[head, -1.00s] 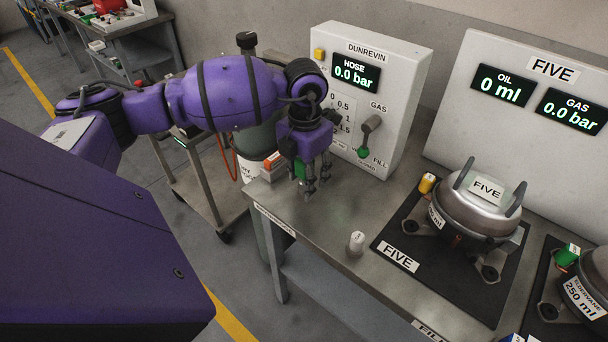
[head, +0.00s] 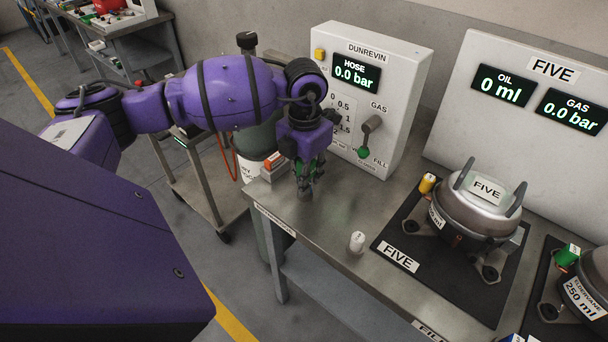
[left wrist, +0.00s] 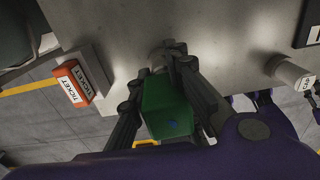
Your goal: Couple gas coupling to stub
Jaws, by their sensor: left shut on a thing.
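My left gripper (head: 304,194) is over the left end of the bench, in front of the Dunrevin panel, with its fingers pointing down. It is shut on a green block-shaped thing (left wrist: 165,106), which looks like the gas coupling. The fingers hide much of it in the head view. The compressor marked FIVE (head: 478,212) sits on a black mat (head: 432,262) to the right, apart from the gripper. It has a yellow-capped fitting (head: 427,183) and a small copper-coloured part (head: 458,240); I cannot tell which is the stub. My right gripper is not in view.
The Dunrevin panel (head: 405,70) reads hose 0.0 bar and has a gas lever (head: 370,135). A small white cylinder (head: 357,241) stands on the bench (head: 318,232). A red ticket box (left wrist: 70,83) is beside the gripper. Another compressor (head: 590,285) is at far right.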

